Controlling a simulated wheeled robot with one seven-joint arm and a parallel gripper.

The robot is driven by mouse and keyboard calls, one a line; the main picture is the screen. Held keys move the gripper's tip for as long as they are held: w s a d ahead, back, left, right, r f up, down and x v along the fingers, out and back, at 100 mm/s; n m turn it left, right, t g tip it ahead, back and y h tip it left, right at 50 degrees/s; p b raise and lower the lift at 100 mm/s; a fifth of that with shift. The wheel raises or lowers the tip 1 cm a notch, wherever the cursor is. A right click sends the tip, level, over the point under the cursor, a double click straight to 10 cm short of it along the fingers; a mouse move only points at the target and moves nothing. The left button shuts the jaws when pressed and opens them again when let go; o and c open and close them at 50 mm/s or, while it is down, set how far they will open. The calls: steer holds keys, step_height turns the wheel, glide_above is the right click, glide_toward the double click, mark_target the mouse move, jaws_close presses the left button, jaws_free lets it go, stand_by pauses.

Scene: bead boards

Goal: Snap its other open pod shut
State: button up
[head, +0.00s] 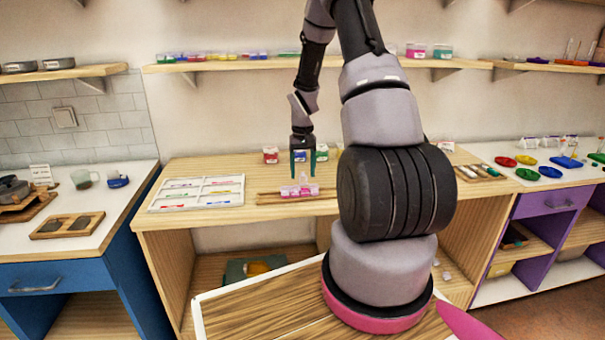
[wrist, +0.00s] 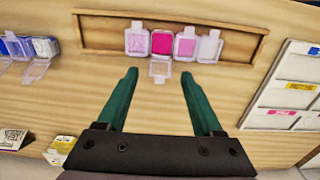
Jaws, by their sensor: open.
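A pink pod box (head: 300,191) sits in a shallow wooden tray (head: 268,198) on the wooden table. The wrist view shows its several pods in a row (wrist: 185,45) along the tray. One pod, with bright pink contents (wrist: 161,42), has its clear lid (wrist: 160,68) swung open toward my gripper, over the tray's edge. The other pods in the row look covered, though the clear plastic makes this hard to tell. My gripper (head: 302,168) is open and empty above the box. In the wrist view its green fingers (wrist: 159,78) stand wide apart, either side of the open lid.
A white sorting tray (head: 198,207) with labelled compartments lies left of the wooden tray. Small red, blue and green containers (head: 270,155) stand behind. The wrist view shows a blue pod box (wrist: 18,47) with open lids at the left.

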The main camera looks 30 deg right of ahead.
steer(key=shift+f, duration=0.45)
steer(key=shift+c, duration=0.3)
jaws_close()
